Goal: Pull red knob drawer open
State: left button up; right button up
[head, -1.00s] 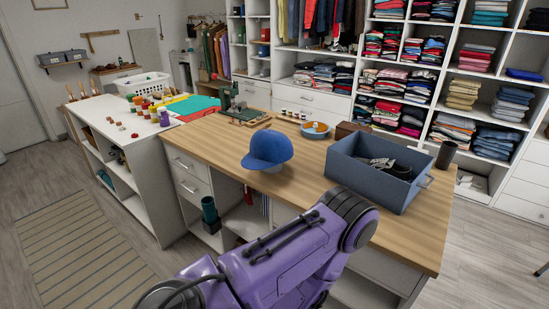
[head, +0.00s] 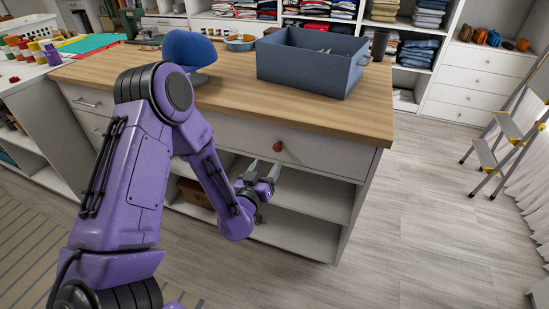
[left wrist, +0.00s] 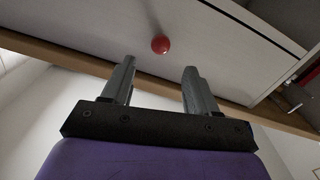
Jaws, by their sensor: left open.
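The red knob (head: 278,146) sits on the front of a white drawer (head: 325,152) under the wooden counter top. The drawer looks shut, flush with the unit. My left gripper (head: 264,170) is just below and left of the knob, its fingers pointing up toward it. In the left wrist view the knob (left wrist: 161,44) lies beyond the open fingertips (left wrist: 158,72), roughly centred between them and apart from both. Nothing is between the fingers. My right gripper is not in view.
The counter (head: 225,95) carries a blue-grey bin (head: 300,72) and a blue cap (head: 188,48). Open shelves (head: 300,198) lie below the drawer. A yellow stepladder (head: 507,140) stands at right, with clear floor (head: 430,220) between.

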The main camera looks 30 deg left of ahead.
aim_at(277, 150)
pick_arm(q)
jog(key=x, duration=0.7)
jog(key=shift+w+p, duration=0.3)
grip_shut()
jog(key=shift+s+f, duration=0.1)
